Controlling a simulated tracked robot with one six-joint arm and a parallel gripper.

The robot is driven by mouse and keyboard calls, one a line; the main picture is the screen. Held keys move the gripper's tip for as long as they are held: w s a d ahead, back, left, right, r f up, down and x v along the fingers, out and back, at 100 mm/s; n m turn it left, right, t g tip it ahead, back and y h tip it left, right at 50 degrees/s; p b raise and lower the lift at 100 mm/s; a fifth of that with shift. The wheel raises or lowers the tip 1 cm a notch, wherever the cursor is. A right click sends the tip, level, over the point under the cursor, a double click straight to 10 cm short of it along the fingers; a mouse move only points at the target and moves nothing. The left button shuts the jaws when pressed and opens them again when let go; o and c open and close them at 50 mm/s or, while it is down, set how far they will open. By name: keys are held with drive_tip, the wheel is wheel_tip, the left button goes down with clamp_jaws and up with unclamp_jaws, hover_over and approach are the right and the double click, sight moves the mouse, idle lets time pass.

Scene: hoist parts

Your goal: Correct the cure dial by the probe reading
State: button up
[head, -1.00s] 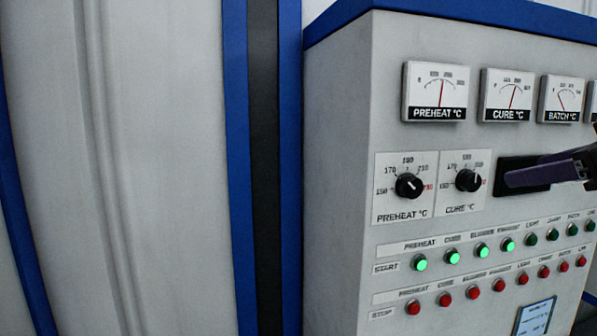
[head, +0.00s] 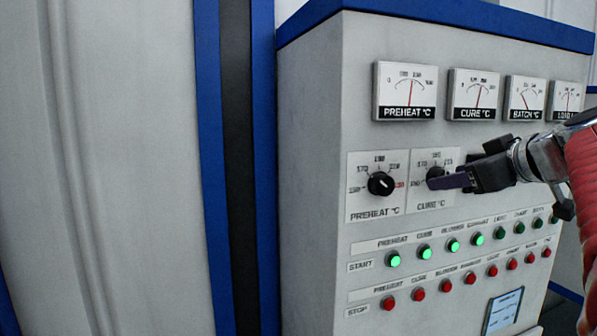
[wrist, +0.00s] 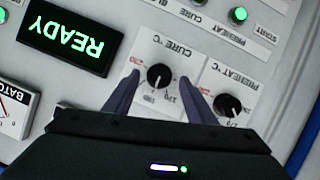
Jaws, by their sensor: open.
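The cure dial (head: 434,172) is a black knob on a white plate, right of the preheat dial (head: 381,184) on the grey panel. My gripper (head: 453,177) is in front of it, and its purple finger partly covers the dial and its scale. In the wrist view, the cure dial (wrist: 160,76) shows upside down between the spread fingertips of my open gripper (wrist: 160,79). Contact cannot be told. The cure meter (head: 475,94) above has its needle slightly right of upright. No separate probe is identifiable.
In the wrist view, a black display (wrist: 69,38) shows READY in green. A small screen (head: 504,310) is too small to read. The preheat dial sits close to my fingers.

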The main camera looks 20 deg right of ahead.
drive_tip(key=shift+x, duration=0.8)
drive_tip(key=shift+c, duration=0.2)
drive_tip(key=c, duration=0.9)
drive_tip(key=shift+a, duration=0.35)
drive_tip(key=shift+c, duration=0.5)
drive_tip(key=shift+d, duration=0.3)
